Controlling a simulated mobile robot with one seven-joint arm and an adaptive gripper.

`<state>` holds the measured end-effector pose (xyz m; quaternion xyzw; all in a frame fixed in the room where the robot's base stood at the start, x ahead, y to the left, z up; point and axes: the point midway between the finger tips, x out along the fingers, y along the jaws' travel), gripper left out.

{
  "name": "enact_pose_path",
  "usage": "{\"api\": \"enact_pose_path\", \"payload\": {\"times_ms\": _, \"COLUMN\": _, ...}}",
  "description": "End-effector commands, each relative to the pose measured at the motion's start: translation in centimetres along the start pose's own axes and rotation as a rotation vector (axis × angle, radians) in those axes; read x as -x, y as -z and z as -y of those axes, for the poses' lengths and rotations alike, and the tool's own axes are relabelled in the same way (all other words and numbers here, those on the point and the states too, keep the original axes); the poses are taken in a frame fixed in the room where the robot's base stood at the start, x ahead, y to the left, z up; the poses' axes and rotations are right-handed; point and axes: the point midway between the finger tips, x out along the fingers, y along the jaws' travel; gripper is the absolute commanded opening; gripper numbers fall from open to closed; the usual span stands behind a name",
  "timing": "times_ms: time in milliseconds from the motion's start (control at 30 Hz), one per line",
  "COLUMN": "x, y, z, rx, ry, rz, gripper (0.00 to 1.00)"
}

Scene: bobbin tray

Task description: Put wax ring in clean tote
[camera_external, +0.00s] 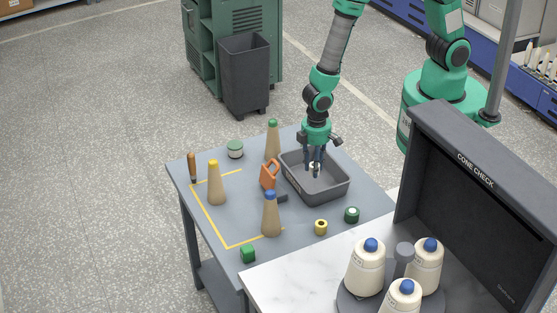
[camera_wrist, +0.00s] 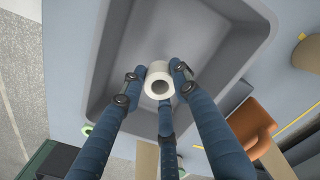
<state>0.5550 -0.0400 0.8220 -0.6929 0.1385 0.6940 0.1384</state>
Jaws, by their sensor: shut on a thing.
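The wax ring (camera_wrist: 158,68) is a small white ring with a hole, held between the blue-grey fingers of my gripper (camera_wrist: 160,80) in the wrist view. In the external view my gripper (camera_external: 315,167) points down inside the outline of the dark grey tote (camera_external: 333,197), with a bit of the white ring (camera_external: 314,164) showing between the fingers. The tote's rim (camera_wrist: 92,60) and bare floor fill much of the wrist view, and no other thing shows inside it. I cannot tell whether the ring touches the tote floor.
An orange object (camera_external: 269,173) and a green-topped cone (camera_external: 273,142) stand close left of the tote. A blue-topped cone (camera_external: 270,215), yellow ring (camera_external: 321,227) and green-and-white spool (camera_external: 351,214) are in front. A yellow-topped cone (camera_external: 216,183) stands farther left.

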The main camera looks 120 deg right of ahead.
Motion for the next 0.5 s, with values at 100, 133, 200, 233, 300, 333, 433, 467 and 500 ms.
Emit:
{"api": "enact_pose_path", "payload": {"times_ms": 100, "x": -0.1, "y": 0.1, "z": 0.0, "rx": 0.0, "ry": 0.0, "rz": -0.001, "gripper": 0.11}}
{"api": "enact_pose_path", "payload": {"times_ms": 133, "x": -0.1, "y": 0.1, "z": 0.0, "rx": 0.0, "ry": 0.0, "rz": -0.001, "gripper": 0.11}}
{"api": "enact_pose_path", "payload": {"times_ms": 200, "x": -0.1, "y": 0.1, "z": 0.0, "rx": 0.0, "ry": 0.0, "rz": -0.001, "gripper": 0.11}}
{"api": "enact_pose_path", "payload": {"times_ms": 233, "x": -0.1, "y": 0.1, "z": 0.0, "rx": 0.0, "ry": 0.0, "rz": -0.001, "gripper": 0.11}}
{"api": "enact_pose_path", "payload": {"times_ms": 300, "x": -0.1, "y": 0.1, "z": 0.0, "rx": 0.0, "ry": 0.0, "rz": -0.001, "gripper": 0.11}}
{"api": "enact_pose_path", "payload": {"times_ms": 333, "x": -0.2, "y": 0.1, "z": 0.0, "rx": 0.0, "ry": 0.0, "rz": -0.001, "gripper": 0.11}}
{"api": "enact_pose_path", "payload": {"times_ms": 433, "x": -0.7, "y": 0.0, "z": 0.0, "rx": 0.0, "ry": 0.0, "rz": -0.001, "gripper": 0.11}}
{"api": "enact_pose_path", "payload": {"times_ms": 467, "x": -0.9, "y": 0.0, "z": 0.0, "rx": 0.0, "ry": 0.0, "rz": -0.001, "gripper": 0.11}}
{"api": "enact_pose_path", "payload": {"times_ms": 500, "x": -1.4, "y": 0.0, "z": 0.0, "rx": 0.0, "ry": 0.0, "rz": 0.0, "gripper": 0.11}}
